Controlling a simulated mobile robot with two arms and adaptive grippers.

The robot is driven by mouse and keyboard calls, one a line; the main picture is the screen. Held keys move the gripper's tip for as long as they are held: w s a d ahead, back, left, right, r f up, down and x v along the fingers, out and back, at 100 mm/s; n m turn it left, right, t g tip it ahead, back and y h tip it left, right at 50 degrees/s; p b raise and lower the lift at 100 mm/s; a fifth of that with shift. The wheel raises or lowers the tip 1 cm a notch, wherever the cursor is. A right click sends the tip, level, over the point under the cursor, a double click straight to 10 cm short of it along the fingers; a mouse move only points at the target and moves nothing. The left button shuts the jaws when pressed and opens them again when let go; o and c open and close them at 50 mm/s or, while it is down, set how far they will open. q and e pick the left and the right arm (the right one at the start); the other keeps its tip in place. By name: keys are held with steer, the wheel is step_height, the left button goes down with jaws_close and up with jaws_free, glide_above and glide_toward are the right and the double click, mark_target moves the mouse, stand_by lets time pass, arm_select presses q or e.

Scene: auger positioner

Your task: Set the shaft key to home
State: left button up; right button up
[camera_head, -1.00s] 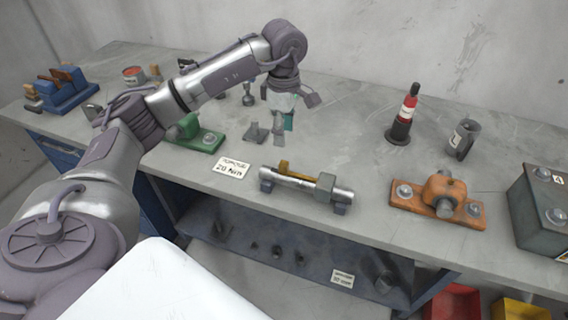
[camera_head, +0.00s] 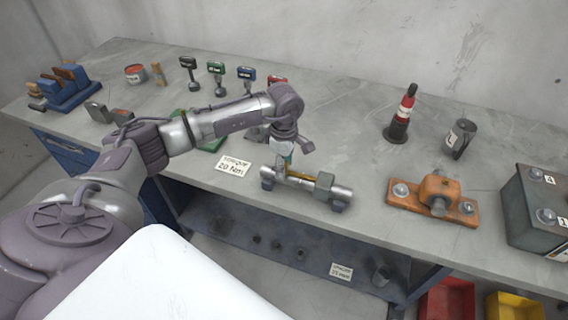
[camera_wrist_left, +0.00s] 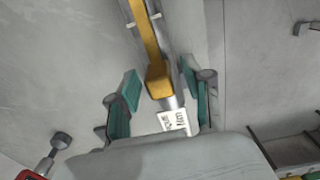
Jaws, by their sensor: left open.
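A silver shaft (camera_head: 342,191) lies on dark supports near the bench's front edge, with a grey block (camera_head: 325,184) around its right part. A yellow bar (camera_head: 300,179), seemingly the shaft key, lies along the shaft's left part. In the left wrist view, the yellow bar (camera_wrist_left: 147,35) ends in a thicker yellow block (camera_wrist_left: 157,78). My left gripper (camera_head: 285,168) is at the bar's left end, pointing down. Its teal-padded fingers, also in the wrist view (camera_wrist_left: 160,92), are open on either side of the yellow block, with gaps. My right gripper is not in view.
A torque card (camera_head: 233,166) lies left of the shaft. An orange bearing block (camera_head: 437,194) and a dark battery-like box (camera_head: 535,208) stand right. A red-and-black bottle (camera_head: 402,115) and a dark mug (camera_head: 460,139) stand behind. Small labelled stands (camera_head: 217,75) are at the back.

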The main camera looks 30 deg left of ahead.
mark_target(300, 177)
arm_select(q)
jaws_close()
steer(key=d, duration=0.2)
steer(key=w+d+b, duration=0.1)
steer(key=shift+d, duration=0.8)
steer(key=shift+c, duration=0.9)
jaws_free()
steer(key=shift+o, duration=0.9)
